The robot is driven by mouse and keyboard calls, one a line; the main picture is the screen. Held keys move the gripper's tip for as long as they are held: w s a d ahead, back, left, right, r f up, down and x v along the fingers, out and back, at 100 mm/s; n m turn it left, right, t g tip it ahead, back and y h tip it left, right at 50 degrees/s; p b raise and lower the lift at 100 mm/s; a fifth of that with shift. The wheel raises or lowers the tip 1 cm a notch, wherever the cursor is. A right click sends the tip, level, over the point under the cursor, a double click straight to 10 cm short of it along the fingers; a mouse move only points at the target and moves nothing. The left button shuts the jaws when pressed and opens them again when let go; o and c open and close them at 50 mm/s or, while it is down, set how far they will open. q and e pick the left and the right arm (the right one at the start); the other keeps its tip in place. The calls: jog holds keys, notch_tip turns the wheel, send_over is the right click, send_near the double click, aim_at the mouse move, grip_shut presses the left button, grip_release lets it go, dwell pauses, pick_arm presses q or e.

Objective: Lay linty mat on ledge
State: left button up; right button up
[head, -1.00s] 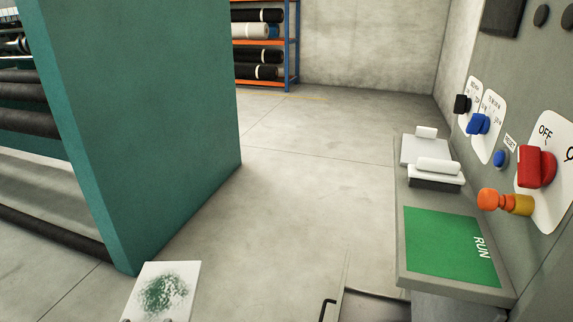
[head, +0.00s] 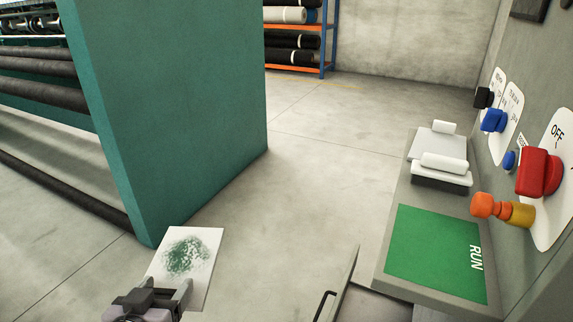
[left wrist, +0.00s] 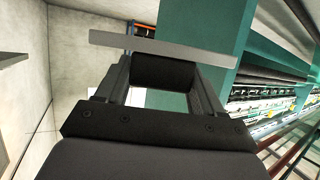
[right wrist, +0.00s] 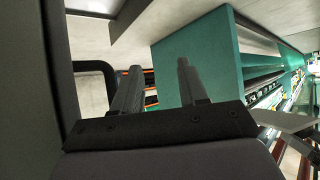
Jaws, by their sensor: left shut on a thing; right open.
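The linty mat (head: 186,258) is a white flat sheet with a patch of green lint, low in the head view. My left gripper (head: 168,288) is shut on its near edge and holds it above the floor. In the left wrist view the mat is a thin pale strip (left wrist: 165,48) seen edge-on across the fingertips (left wrist: 160,72). The grey ledge (head: 408,262) juts from the control panel at the right, well apart from the mat. My right gripper (right wrist: 156,78) is open and empty in the right wrist view; it is outside the head view.
On the ledge lie a green RUN plate (head: 437,252) and white-topped blocks (head: 443,166). Orange (head: 487,205) and red (head: 538,172) knobs stick out above it. A grey front with a black handle (head: 323,305) stands out below. A teal machine wall (head: 170,120) is left; open floor lies between.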

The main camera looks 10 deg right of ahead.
pick_arm(q)
jog(key=w+d+r+m+g+h+b, duration=0.15)
jog(key=w+d+r+m+h, duration=0.35)
jog(key=d+r, duration=0.5)
notch_tip(320, 180, up, 8)
jog(key=m+g+h+p, duration=0.2)
jog(key=m+g+h, duration=0.2)
send_over(390, 264)
jog(key=shift+w+r, duration=0.1)
jog(key=shift+r, duration=0.05)
notch_tip(390, 264, down, 4)
jog(key=shift+a+r, duration=0.1)
jog(key=shift+r, duration=0.05)
jog(key=shift+d+f, duration=0.2)
jog(key=shift+f, duration=0.35)
jog(key=o, duration=1.1)
jog(key=shift+c, duration=0.2)
jog(key=shift+a, duration=0.1)
